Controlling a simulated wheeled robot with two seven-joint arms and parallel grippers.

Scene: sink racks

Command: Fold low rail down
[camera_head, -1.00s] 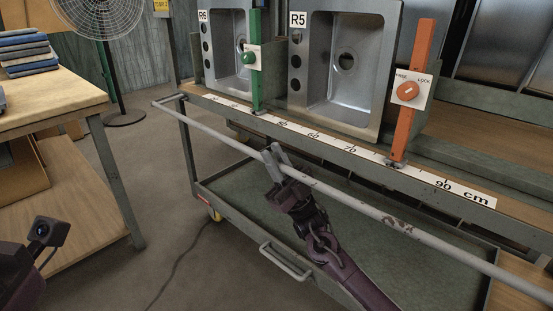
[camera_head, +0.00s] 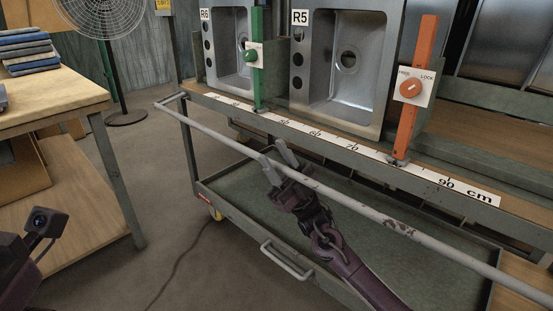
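The low rail (camera_head: 374,212) is a long grey bar along the front of the cart. It stands out level below the ruler strip, and its left end joins a bracket at the cart's corner. My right gripper (camera_head: 278,157) is at the rail's middle-left part, with its two grey fingers spread apart, one on each side of the bar. I cannot tell whether either finger touches it. Of my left arm, only a dark part with a small camera shows at the lower left; its fingers are out of view.
The cart's ruler strip (camera_head: 345,146) lies behind the rail. A green post (camera_head: 257,75) and an orange post (camera_head: 407,125) with a knob stand there, before steel sinks. A lower tray (camera_head: 235,185) lies below. A wooden table (camera_head: 50,92) stands left, with open floor between.

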